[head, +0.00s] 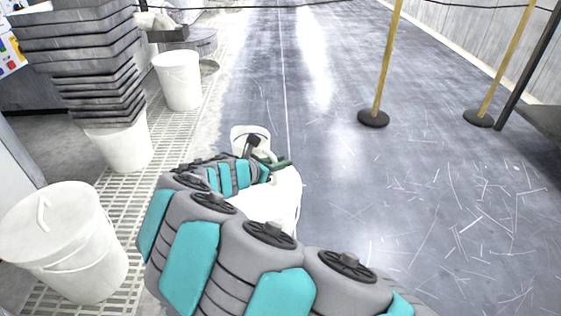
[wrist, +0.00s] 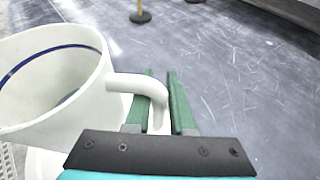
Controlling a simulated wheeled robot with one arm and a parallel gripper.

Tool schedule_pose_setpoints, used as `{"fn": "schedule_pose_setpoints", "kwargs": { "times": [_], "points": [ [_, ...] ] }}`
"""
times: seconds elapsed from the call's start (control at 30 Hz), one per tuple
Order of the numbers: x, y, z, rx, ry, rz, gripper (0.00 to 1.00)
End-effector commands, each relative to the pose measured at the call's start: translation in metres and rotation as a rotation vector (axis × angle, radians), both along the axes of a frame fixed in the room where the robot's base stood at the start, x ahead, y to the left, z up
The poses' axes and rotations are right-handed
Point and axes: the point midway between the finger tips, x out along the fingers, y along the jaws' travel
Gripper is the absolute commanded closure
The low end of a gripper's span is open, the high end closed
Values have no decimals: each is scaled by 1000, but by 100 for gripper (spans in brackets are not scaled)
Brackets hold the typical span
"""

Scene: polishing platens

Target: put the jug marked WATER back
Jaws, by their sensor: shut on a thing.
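A white jug (wrist: 60,85) with a blue line inside its rim fills the left of the wrist view. My gripper (wrist: 163,92) has its two green fingers on either side of the jug's handle (wrist: 138,84) and is shut on it. In the head view, my gripper (head: 272,162) is at the far end of my arm. The jug (head: 250,136) shows there partly, behind and beside the gripper. No WATER marking is readable in either view; any label is hidden or turned away.
White bins (head: 66,240) and (head: 178,80) stand on the grating (head: 150,190) at the left, with a stack of grey trays (head: 75,60) behind. Rope posts (head: 385,70) and (head: 508,55) stand at the upper right. The scratched grey floor (head: 400,200) ahead and right is clear.

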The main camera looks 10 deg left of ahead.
Motion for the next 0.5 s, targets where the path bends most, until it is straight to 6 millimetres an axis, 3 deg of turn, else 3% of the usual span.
{"fn": "schedule_pose_setpoints", "kwargs": {
  "times": [0.13,0.5],
  "points": [
    [0,0,-10,1,-2,0,100],
    [0,0,-10,1,-2,0,100]
  ]
}}
